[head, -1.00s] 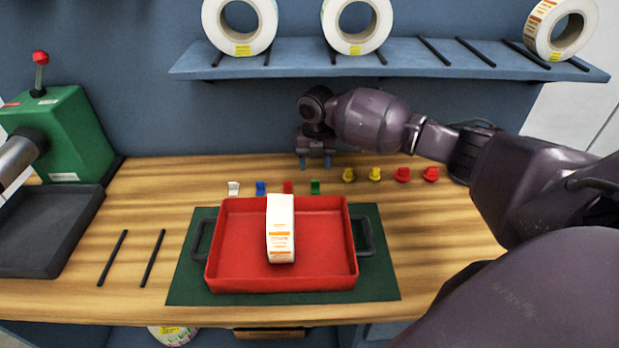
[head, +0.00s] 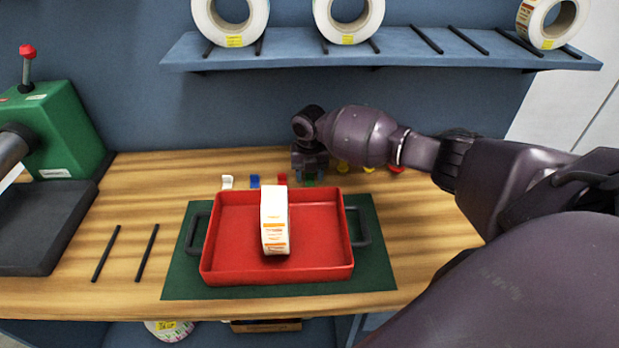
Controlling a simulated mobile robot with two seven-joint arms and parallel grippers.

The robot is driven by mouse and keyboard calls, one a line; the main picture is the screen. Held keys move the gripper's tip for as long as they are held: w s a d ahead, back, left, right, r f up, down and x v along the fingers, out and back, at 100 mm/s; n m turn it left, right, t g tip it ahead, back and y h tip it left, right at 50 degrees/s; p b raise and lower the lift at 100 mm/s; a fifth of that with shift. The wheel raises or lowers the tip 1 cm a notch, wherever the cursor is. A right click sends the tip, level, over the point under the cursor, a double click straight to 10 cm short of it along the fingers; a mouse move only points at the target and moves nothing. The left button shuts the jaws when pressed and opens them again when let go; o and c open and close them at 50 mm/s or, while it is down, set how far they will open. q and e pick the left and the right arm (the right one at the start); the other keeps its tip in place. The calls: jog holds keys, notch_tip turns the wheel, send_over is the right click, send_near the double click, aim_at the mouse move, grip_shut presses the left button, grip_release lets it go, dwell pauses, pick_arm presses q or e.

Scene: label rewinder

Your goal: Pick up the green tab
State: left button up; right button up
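The green tab (head: 309,183) is on the wooden table just behind the red tray, at the right end of a short row with a white tab (head: 227,182), a blue tab (head: 254,181) and a red tab (head: 282,179). My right gripper (head: 309,178) is low, right at the green tab, and covers most of it. The fingers point down and look apart, one to each side of the tab. Whether they touch it is too small to tell. My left gripper is not in view.
Yellow tabs (head: 343,167) and a red one sit right of the gripper, partly behind my arm. A shelf (head: 290,50) with rolls hangs above.

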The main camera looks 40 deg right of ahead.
jog(key=c, duration=0.8)
jog(key=shift+r, duration=0.15)
jog(key=shift+r, duration=0.3)
jog(key=r, duration=0.1)
jog(key=d+r, duration=0.1)
jog(key=shift+s+r, duration=0.35)
jog(key=s+d, duration=0.3)
jog(key=d, duration=0.1)
jog(key=s+d, duration=0.8)
jog(key=shift+d, duration=0.35)
